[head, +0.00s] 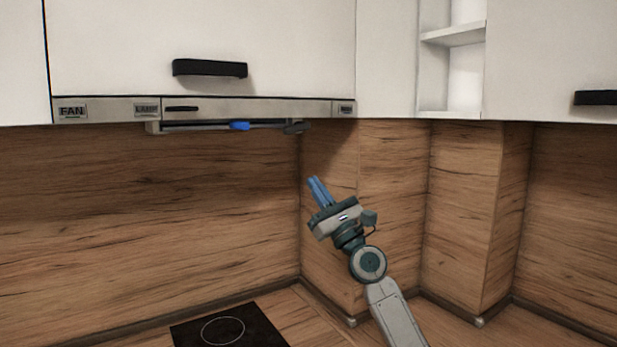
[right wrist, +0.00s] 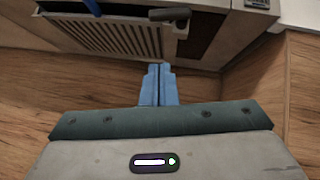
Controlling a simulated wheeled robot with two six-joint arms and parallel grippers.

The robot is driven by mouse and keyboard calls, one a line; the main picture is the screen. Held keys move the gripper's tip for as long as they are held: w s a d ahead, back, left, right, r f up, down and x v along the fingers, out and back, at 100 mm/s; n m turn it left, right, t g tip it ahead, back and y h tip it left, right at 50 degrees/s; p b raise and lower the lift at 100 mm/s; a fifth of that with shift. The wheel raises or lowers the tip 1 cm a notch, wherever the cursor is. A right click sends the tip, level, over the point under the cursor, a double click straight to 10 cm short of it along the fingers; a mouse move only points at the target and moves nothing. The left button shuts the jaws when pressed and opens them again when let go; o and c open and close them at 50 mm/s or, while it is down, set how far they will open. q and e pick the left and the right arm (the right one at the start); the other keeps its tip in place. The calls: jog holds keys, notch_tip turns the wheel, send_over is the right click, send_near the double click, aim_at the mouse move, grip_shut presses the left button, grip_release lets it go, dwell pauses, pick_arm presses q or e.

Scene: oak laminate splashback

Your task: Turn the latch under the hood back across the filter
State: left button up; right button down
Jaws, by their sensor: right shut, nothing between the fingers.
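The hood (head: 250,106) is a slim metal strip under the white cabinet. Its underside shows in the right wrist view, with the slatted filter (right wrist: 110,38). A dark grey bar (right wrist: 170,14), which looks like the latch, sits by the filter's right end; in the head view it shows at the hood's lower right (head: 295,127). A blue tab (head: 239,126) hangs under the hood's middle, left of that bar. My right gripper (head: 314,182) is shut and empty, below and a little right of the bar, touching nothing. My left gripper is out of view.
A black hob (head: 228,328) lies on the worktop below. Wood splashback (head: 200,200) stands behind, with a corner and a boxed column (head: 465,210) to the right. The space between hood and worktop is clear except for my right arm.

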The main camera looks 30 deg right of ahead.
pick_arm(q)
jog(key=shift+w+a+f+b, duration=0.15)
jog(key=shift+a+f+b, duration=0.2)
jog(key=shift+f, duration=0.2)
pick_arm(e)
jog(key=v, duration=0.3)
jog(key=shift+s+a, duration=0.1)
jog(key=shift+a, duration=0.05)
jog(key=shift+f, duration=0.1)
